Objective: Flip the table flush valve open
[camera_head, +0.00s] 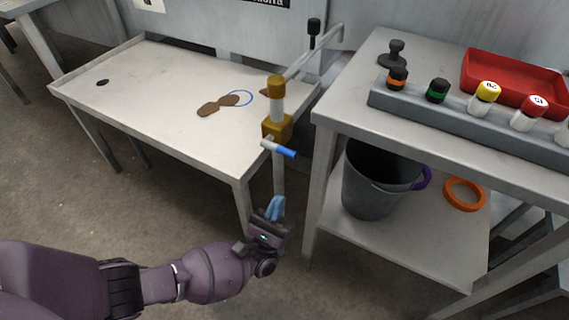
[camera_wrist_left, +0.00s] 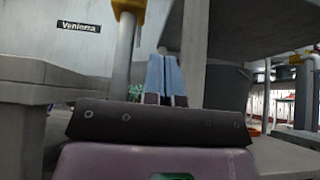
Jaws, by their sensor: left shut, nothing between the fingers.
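The flush valve is a yellow block (camera_head: 277,127) on an upright grey pipe between the two tables. Its lever (camera_head: 279,149) has a blue tip and points to the right and slightly down. In the left wrist view the lower edge of the yellow valve body (camera_wrist_left: 128,5) shows at the top, with the pipe (camera_wrist_left: 124,55) below it; the lever is out of that view. My left gripper (camera_head: 275,206) is below the lever, its light blue fingers shut and empty, pointing up near the pipe. It also shows in the left wrist view (camera_wrist_left: 165,75). My right gripper is not in view.
A table (camera_head: 150,110) with a raised rim and brown soiled patches stands at left. At right a shelved table (camera_head: 350,85) carries a rack (camera_head: 470,125) of coloured-cap cylinders and a red tray (camera_head: 515,77). A grey bucket (camera_head: 375,185) and orange ring (camera_head: 465,194) sit below.

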